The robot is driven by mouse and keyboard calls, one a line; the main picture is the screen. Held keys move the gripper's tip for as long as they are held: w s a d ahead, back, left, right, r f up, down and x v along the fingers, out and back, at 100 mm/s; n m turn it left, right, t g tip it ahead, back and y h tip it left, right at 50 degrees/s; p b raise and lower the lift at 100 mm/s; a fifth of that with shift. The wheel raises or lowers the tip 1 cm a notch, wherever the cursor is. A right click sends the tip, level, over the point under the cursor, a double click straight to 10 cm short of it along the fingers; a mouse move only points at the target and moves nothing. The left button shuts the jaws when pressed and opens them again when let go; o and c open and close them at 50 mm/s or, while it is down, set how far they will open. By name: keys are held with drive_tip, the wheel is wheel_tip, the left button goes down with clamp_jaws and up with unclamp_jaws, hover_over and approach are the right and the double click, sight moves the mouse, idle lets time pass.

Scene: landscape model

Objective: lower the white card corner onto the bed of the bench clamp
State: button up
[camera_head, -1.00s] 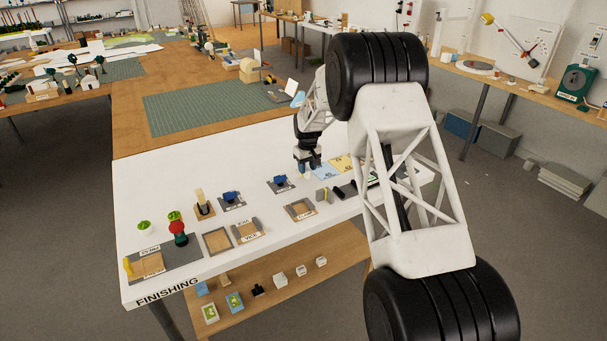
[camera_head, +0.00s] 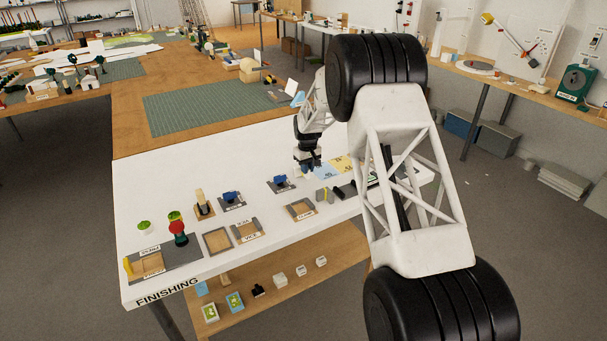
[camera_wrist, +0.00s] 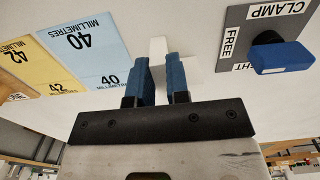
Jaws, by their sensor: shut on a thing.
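The white card corner (camera_wrist: 158,50) is between the blue fingertips of my gripper (camera_wrist: 159,83) in the wrist view, with part of it showing beyond them. White on white makes its outline and its height above the table hard to tell. My gripper (camera_head: 307,168) is shut on it and sits low over the white table, beside the number cards. The bench clamp's wooden bed (camera_head: 300,208), in a grey frame labelled CLAMP, lies nearer the table's front edge, apart from my gripper. A clamp lever with a blue handle (camera_wrist: 281,58) stands on a grey plate marked FREE, right of my gripper in the wrist view.
A blue 40 millimetres card (camera_wrist: 82,43) and a yellow 42 card (camera_wrist: 28,65) lie left of my gripper in the wrist view.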

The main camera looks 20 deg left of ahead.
drive_tip(key=shift+r, duration=0.2)
drive_tip(key=shift+r, duration=2.45)
drive_tip(key=shift+s, duration=0.2)
drive_tip(key=s+d, duration=0.1)
drive_tip(key=s, duration=0.5)
drive_tip(key=s+d, duration=0.2)
drive_tip(key=s, duration=0.4)
drive_tip(key=s+d, duration=0.1)
drive_tip(key=s, duration=0.5)
drive_tip(key=shift+s+d+f, duration=0.1)
drive_tip(key=shift+d+f, duration=0.2)
drive_tip(key=shift+f, duration=0.1)
drive_tip(key=shift+f, duration=0.25)
drive_tip(key=shift+f, duration=1.55)
drive_tip(key=shift+f, duration=0.1)
